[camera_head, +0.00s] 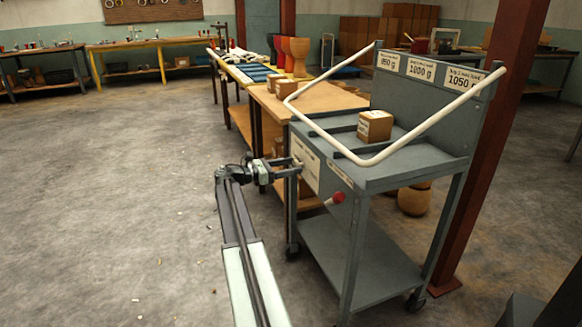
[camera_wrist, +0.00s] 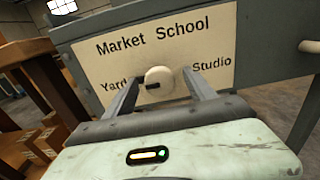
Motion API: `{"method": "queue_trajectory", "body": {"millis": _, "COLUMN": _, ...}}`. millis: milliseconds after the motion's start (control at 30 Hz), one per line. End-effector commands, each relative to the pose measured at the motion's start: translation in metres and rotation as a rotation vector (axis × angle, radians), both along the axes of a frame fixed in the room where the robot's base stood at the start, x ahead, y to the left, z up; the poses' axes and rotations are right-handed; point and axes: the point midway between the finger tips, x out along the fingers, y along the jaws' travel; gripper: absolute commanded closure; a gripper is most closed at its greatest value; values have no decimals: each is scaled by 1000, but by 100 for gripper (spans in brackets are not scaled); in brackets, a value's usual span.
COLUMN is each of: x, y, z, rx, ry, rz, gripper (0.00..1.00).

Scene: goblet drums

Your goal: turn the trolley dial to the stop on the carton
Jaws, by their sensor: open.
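The trolley (camera_head: 350,178) is grey with a cream push bar. Its dial (camera_wrist: 160,79) is a round cream knob on the end sign reading "Market School Yard Studio" in the wrist view. A dark mark on the dial points left. My gripper (camera_wrist: 160,90) is open, with one finger on each side of the dial; I cannot tell whether they touch it. In the head view my gripper (camera_head: 293,168) reaches the trolley's left end and mostly hides the dial. A small brown carton (camera_head: 374,126) stands on the trolley's top shelf; its print is too small to read.
A board on the trolley carries weight labels (camera_head: 421,69), including 950 g and 1050 g. A red knob (camera_head: 338,198) sticks out below the top shelf. A wooden table (camera_head: 330,98) stands behind. A red-brown post (camera_head: 495,140) rises at right.

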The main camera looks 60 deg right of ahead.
Motion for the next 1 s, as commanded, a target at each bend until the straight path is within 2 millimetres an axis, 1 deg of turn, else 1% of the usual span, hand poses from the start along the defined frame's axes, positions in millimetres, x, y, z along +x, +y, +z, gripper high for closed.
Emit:
{"method": "queue_trajectory", "body": {"millis": 200, "x": 0, "y": 0, "z": 0, "rx": 0, "ry": 0, "rz": 1, "gripper": 36}}
{"method": "queue_trajectory", "body": {"millis": 267, "x": 0, "y": 0, "z": 0, "rx": 0, "ry": 0, "rz": 1, "gripper": 53}}
{"method": "queue_trajectory", "body": {"millis": 300, "x": 0, "y": 0, "z": 0, "rx": 0, "ry": 0, "rz": 1, "gripper": 64}}
{"method": "queue_trajectory", "body": {"millis": 367, "x": 0, "y": 0, "z": 0, "rx": 0, "ry": 0, "rz": 0, "gripper": 81}}
{"method": "queue_trajectory", "body": {"millis": 400, "x": 0, "y": 0, "z": 0, "rx": 0, "ry": 0, "rz": 0, "gripper": 92}}
{"method": "queue_trajectory", "body": {"millis": 433, "x": 0, "y": 0, "z": 0, "rx": 1, "ry": -1, "rz": 0, "gripper": 97}}
{"method": "queue_trajectory", "body": {"millis": 467, "x": 1, "y": -11, "z": 0, "rx": 1, "ry": -1, "rz": -2, "gripper": 97}}
{"method": "queue_trajectory", "body": {"millis": 533, "x": 0, "y": -4, "z": 0, "rx": -1, "ry": -2, "rz": 1, "gripper": 97}}
{"method": "queue_trajectory", "body": {"millis": 767, "x": 1, "y": 1, "z": 0, "rx": -28, "ry": -39, "rz": 2, "gripper": 97}}
{"method": "queue_trajectory", "body": {"millis": 1000, "x": 1, "y": 3, "z": -1, "rx": -117, "ry": -162, "rz": 1, "gripper": 97}}
